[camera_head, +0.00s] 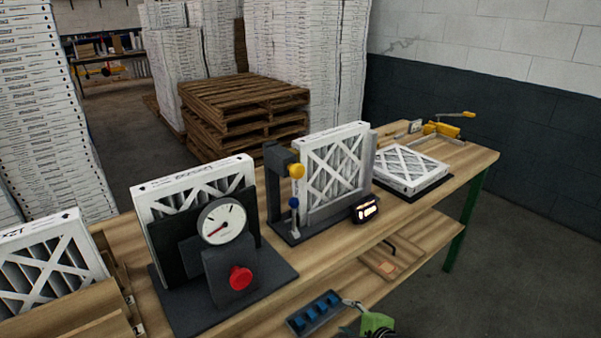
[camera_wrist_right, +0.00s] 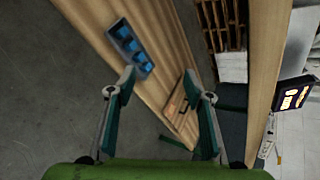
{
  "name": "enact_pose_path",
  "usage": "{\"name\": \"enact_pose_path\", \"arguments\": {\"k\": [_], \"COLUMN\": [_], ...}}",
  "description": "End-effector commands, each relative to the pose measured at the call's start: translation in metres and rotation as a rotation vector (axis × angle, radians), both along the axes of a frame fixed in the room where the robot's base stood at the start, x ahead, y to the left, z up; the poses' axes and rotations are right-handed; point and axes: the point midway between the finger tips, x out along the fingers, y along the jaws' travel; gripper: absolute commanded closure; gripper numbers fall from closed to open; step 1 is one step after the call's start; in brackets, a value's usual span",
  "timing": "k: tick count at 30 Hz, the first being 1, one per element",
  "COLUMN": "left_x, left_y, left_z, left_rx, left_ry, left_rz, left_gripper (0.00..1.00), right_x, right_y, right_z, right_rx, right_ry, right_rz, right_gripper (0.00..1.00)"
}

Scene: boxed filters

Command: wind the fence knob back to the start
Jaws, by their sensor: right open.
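A red knob (camera_head: 240,279) sticks out of the front of a dark block below a round white dial (camera_head: 223,222). The dial's red needle points to the lower left. A yellow knob (camera_head: 296,171) sits on a second dark fixture (camera_head: 281,217) to the right. No label shows which knob is the fence knob. My right gripper (camera_head: 354,304) is at the bottom of the head view, right of the red knob and apart from it. In the wrist view it (camera_wrist_right: 158,84) is open, with nothing between its fingers. My left gripper is out of view.
Boxed filters (camera_head: 330,165) stand in the fixtures along the wooden bench (camera_head: 476,159). A lit display (camera_head: 367,209) sits at its front edge. A blue tray (camera_head: 316,313) and a brown board (camera_head: 392,258) lie on the lower shelf. Open floor (camera_head: 520,245) is at the right.

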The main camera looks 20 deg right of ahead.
Motion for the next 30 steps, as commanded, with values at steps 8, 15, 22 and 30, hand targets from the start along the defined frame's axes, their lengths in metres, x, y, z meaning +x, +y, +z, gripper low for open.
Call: {"name": "enact_pose_path", "arguments": {"k": [8, 15, 22, 30], "left_x": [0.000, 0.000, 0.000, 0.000], "left_y": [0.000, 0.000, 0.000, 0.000], "left_z": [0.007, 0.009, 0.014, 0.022], "left_rx": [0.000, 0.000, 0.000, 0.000], "left_ry": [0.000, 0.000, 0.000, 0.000], "left_rz": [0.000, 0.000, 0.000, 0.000], "left_gripper": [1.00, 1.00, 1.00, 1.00], "right_x": [0.074, 0.066, 0.081, 0.134], "right_y": [0.015, 0.035, 0.042, 0.061], "right_z": [0.270, 0.378, 0.390, 0.390], "right_rx": [0.810, 1.167, 1.208, 1.207], "right_ry": [-0.252, -0.260, -0.256, -0.256], "right_rz": [-0.187, -0.157, -0.153, -0.154], "right_gripper": [0.53, 0.53, 0.53, 0.53]}}
